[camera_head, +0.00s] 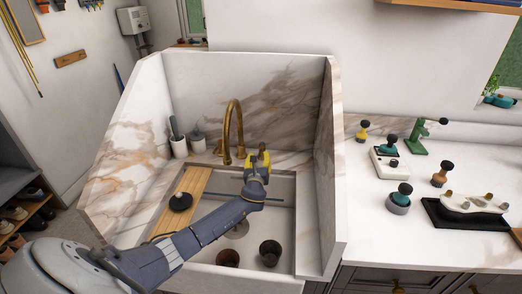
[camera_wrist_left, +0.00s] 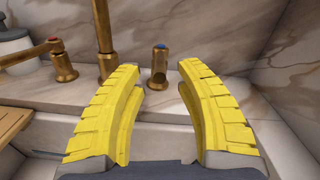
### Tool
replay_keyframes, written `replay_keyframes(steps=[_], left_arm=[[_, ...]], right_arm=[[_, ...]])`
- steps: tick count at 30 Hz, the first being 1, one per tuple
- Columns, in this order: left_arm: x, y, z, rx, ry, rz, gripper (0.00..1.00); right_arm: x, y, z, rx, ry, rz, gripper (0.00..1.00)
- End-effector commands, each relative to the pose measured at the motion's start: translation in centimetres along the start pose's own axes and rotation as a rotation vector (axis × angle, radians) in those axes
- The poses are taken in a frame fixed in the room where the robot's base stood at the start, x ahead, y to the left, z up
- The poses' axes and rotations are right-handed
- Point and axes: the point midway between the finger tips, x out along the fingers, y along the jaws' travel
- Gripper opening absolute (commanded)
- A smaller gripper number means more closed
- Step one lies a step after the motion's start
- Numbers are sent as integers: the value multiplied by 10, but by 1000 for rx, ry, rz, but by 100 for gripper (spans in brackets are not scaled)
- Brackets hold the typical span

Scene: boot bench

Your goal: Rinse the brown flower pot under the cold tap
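A reddish-brown flower pot (camera_head: 228,258) sits in the front of the white sink (camera_head: 284,223), to the left of a darker pot (camera_head: 270,253). A brass spout (camera_head: 232,122) rises at the back of the sink. The blue-marked tap (camera_wrist_left: 159,66) stands right of the spout in the left wrist view, and the red-marked tap (camera_wrist_left: 61,62) stands left of it. My left gripper (camera_head: 259,160) is open with yellow fingers, empty, just in front of the blue-marked tap. The tap appears between the fingers, apparently untouched. My right gripper is not in view.
Marble walls (camera_head: 327,160) enclose the sink on both sides and behind. Two containers (camera_head: 179,147) stand at the back left. The right counter holds brushes and a black tray (camera_head: 455,216).

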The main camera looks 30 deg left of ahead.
Motion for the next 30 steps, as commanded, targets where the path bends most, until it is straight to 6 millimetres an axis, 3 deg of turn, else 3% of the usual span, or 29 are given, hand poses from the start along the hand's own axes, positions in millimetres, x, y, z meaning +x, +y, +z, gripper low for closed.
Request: replay_keyframes(steps=[6, 12, 30], left_arm=[[33, 0, 0, 1, 0, 1, 35], [53, 0, 1, 0, -1, 1, 35], [66, 0, 0, 0, 0, 0, 35]], right_arm=[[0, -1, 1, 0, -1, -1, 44], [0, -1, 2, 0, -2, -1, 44], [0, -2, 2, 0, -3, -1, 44]])
